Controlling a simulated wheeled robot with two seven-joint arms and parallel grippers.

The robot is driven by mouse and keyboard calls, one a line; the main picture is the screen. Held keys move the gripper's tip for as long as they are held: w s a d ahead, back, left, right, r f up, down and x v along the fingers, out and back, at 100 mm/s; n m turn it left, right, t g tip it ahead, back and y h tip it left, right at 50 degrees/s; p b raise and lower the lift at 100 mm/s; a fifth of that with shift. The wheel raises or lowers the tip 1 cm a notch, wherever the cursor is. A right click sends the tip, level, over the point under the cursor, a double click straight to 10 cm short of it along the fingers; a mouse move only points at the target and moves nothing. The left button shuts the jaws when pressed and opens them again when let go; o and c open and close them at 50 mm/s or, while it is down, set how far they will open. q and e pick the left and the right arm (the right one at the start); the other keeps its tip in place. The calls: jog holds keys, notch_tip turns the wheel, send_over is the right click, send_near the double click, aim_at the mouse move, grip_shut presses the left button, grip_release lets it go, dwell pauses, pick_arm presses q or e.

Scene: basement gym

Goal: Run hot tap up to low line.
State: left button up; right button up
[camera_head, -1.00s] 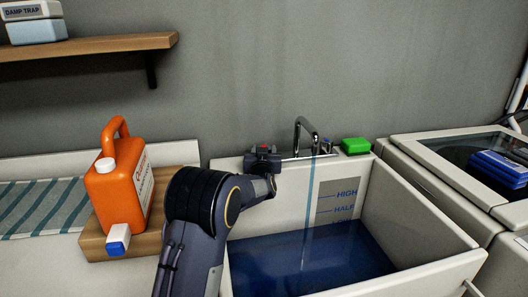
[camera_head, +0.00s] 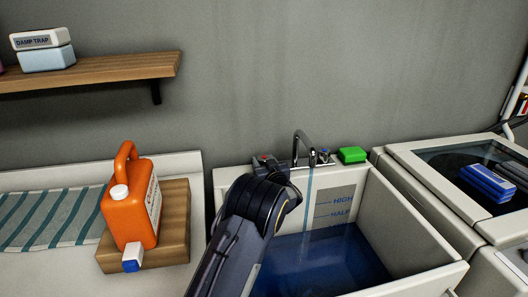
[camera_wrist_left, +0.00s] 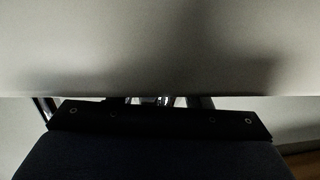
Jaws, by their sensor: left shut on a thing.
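The white sink (camera_head: 418,232) holds dark blue water (camera_head: 325,262). A thin stream (camera_head: 308,205) falls from the chrome spout (camera_head: 303,140) into it. The grey level panel (camera_head: 335,203) shows HIGH and HALF above the water. The water surface lies at about the lowest mark, which is only partly legible. My left gripper (camera_head: 272,163) is at the sink's back rim, left of the spout, shut on the red-marked hot tap (camera_head: 264,157), which it mostly hides. The left wrist view shows mostly a pale surface and my dark gripper body. My right gripper is out of view.
A blue-marked tap (camera_head: 325,153) and a green block (camera_head: 352,155) are right of the spout. An orange jug (camera_head: 130,215) stands on a wooden block (camera_head: 172,235) at left. A washing machine (camera_head: 400,150) stands close on the right.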

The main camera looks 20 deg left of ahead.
pick_arm(q)
jog(key=shift+n+g+y+p, duration=0.8)
jog(key=shift+n+g, duration=0.1)
jog(key=shift+g, duration=0.1)
jog(key=o, duration=1)
jog(key=v, duration=0.8)
jog(key=shift+b, duration=0.45)
jog(key=shift+f, duration=0.1)
